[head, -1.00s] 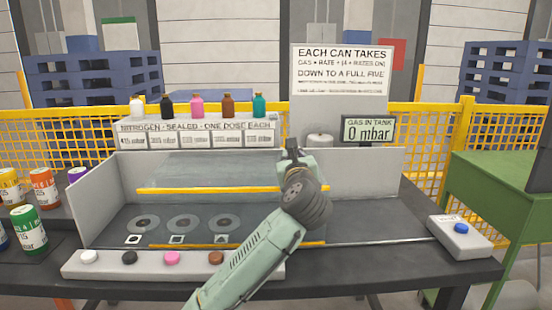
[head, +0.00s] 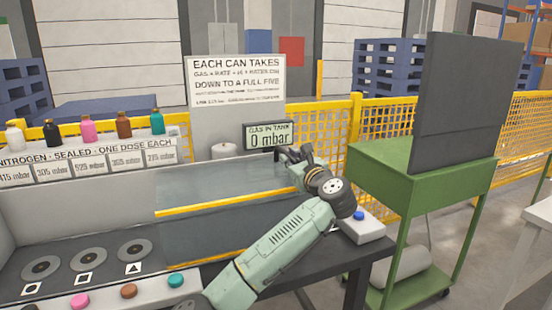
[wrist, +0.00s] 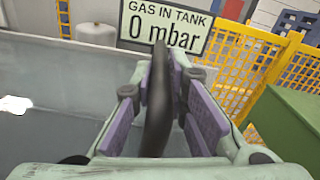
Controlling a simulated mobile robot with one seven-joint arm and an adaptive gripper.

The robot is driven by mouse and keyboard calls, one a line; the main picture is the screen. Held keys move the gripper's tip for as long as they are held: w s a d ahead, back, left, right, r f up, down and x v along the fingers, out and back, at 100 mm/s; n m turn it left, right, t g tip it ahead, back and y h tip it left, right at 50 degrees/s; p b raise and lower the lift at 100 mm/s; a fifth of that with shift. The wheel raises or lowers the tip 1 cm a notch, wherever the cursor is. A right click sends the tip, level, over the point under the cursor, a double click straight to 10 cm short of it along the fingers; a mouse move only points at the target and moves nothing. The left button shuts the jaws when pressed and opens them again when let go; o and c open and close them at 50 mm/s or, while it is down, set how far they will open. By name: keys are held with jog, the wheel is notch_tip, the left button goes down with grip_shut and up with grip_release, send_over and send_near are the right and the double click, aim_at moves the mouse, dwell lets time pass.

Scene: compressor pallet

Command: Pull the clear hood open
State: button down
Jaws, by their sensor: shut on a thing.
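The clear hood (head: 215,193) is a see-through box with yellow strips along its edges. My gripper (head: 292,155) is at the hood's right end, below the gas display. In the wrist view my gripper (wrist: 165,95) has its purple pads closed around an upright dark handle (wrist: 157,105). Where the handle joins the hood is hidden.
The gas display (head: 268,137) reads 0 mbar. A box with a blue button (head: 362,230) is right of my arm. Several coloured bottles (head: 88,131) stand on the nitrogen rack at left. A green cart (head: 425,170) stands at right.

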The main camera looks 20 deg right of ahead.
jog(key=shift+d, duration=0.35)
jog(key=c, duration=1.6)
grip_release()
jog(key=shift+o, duration=0.2)
jog(key=shift+a+r, duration=0.1)
jog(key=s, duration=1.2)
